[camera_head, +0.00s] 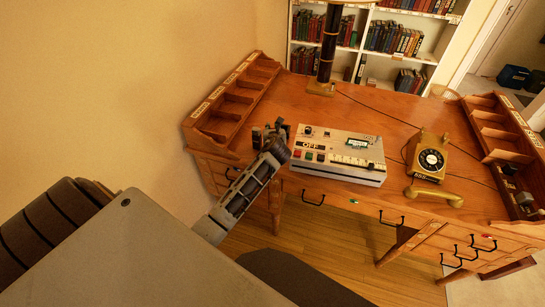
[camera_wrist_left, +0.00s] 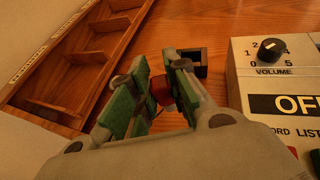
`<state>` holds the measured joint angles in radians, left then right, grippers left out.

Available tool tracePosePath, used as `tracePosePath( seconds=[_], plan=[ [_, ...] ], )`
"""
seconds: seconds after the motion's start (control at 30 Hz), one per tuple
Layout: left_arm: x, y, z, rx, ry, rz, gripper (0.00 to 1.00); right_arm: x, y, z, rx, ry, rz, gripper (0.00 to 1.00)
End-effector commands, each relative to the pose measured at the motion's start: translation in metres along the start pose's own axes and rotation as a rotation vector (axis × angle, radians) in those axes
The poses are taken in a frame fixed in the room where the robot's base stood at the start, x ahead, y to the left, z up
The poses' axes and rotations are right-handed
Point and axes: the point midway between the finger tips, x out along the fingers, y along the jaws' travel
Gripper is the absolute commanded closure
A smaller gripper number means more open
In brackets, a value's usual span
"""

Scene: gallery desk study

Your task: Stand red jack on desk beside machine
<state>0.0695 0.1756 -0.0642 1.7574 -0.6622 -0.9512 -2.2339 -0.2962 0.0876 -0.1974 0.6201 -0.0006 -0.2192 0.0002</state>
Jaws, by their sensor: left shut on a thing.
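My left gripper (camera_head: 268,134) is over the left part of the wooden desk (camera_head: 385,112), just left of the grey machine (camera_head: 345,171). In the left wrist view the green-padded fingers of this gripper (camera_wrist_left: 158,76) are shut on the red jack (camera_wrist_left: 161,89). Only a small red part of the jack shows between the fingers; the rest is hidden. I cannot tell whether it touches the desk. The machine (camera_wrist_left: 262,83) also shows at the right of the left wrist view, with a volume knob and an "OFF" label. My right gripper is not in view.
A wooden compartment rack (camera_head: 228,112) stands along the desk's left edge, close to my left gripper. A gold telephone (camera_head: 430,157) with its handset off is right of the machine. A dark lamp column (camera_head: 327,62) stands behind. Bare desk lies behind the machine.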

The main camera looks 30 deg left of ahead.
Motion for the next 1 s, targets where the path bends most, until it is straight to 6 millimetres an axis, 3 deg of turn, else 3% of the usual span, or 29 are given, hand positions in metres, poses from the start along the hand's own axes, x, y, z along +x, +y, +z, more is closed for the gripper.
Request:
tracePosePath(
  seconds=[0.27, 0.5, 0.73, 1.0],
  plan=[
    [0.001, 0.000, -0.004, 0.000, 0.001, 0.000, 1.00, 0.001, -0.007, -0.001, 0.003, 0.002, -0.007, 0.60],
    [0.011, -0.001, -0.030, 0.001, 0.004, -0.001, 1.00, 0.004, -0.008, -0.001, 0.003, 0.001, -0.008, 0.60],
    [0.022, 0.000, -0.054, 0.001, 0.001, -0.001, 1.00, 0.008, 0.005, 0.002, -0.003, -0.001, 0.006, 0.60],
    [0.024, 0.000, -0.058, 0.000, 0.000, -0.001, 1.00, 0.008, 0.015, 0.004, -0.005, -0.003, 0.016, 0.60]
  ],
)
